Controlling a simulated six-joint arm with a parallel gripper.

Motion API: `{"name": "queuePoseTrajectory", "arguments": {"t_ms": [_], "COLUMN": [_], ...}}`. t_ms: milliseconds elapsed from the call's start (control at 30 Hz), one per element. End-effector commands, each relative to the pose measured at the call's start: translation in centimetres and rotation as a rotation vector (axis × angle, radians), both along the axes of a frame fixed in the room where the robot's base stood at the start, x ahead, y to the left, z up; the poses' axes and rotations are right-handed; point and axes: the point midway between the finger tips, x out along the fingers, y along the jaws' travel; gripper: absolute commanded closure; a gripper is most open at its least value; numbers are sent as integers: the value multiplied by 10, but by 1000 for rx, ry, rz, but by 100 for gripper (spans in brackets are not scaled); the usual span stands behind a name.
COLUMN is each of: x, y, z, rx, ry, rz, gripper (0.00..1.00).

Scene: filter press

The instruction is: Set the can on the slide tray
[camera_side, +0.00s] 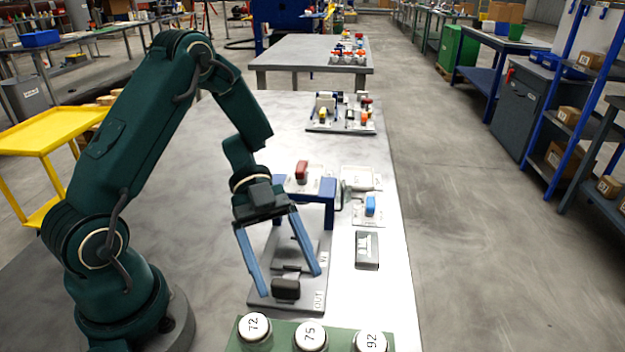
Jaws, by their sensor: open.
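Three white-lidded cans stand in a row on a green holder (290,337) at the bottom edge, marked 72 (254,326), 75 (310,335) and 92 (371,342). The picture does not show which one is meant. The slide tray appears to be the grey plate (292,268) with a dark block-like handle (286,289) at its front, on a base marked IN and OUT. No can is seen on it. My gripper (290,284) is open, its two blue fingers pointing down and spread either side of the handle in the picture. Contact cannot be told.
A fixture board (341,114) lies farther back. The table's left part is clear.

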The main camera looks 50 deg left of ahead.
Motion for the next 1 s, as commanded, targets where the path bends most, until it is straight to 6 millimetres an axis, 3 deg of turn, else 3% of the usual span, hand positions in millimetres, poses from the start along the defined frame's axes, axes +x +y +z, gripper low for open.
{"name": "queuePoseTrajectory", "arguments": {"t_ms": [200, 467, 700, 1000], "x": [-7, -11, -19, -20], "y": [-32, -49, -78, -85], "z": [-15, -25, -40, -43], "rx": [-2, 0, -1, 0], "ry": [4, 3, 2, -1], "rz": [-4, -3, -5, 0], "gripper": [16, 16, 16, 16]}}
